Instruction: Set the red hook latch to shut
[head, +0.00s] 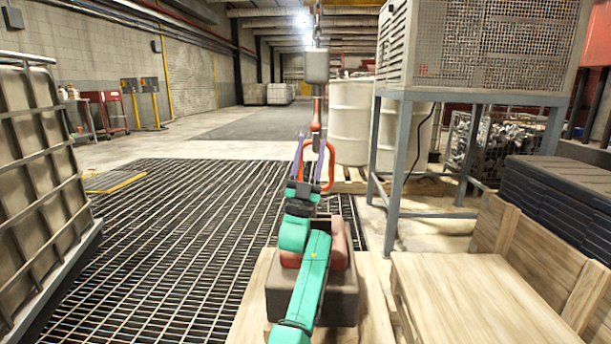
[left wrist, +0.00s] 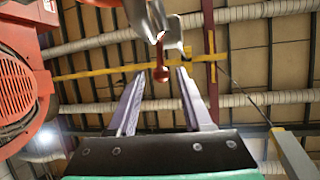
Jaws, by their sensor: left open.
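My left gripper (head: 311,142) reaches up from the teal arm with its two purple fingers apart. Its fingertips are just below a hanging hoist's lower end (head: 316,122). In the left wrist view the open fingers (left wrist: 160,74) point upward. A small red piece with a rounded end (left wrist: 160,75), which looks like the red latch, hangs from a grey metal hook (left wrist: 172,38) and appears between the fingertips. I see no clear contact. An orange-red curved loop (head: 331,167) shows beside the fingers in the head view. Whether the latch is shut cannot be told. My right gripper is not in view.
A grey box (head: 350,300) stands on wood below my arm. A grey metal frame (head: 393,190) carries a cage (head: 480,45) to the right, near pale drums (head: 350,120). A large red round body (left wrist: 18,100) is close at left in the left wrist view. Floor grating (head: 170,230) lies open at left.

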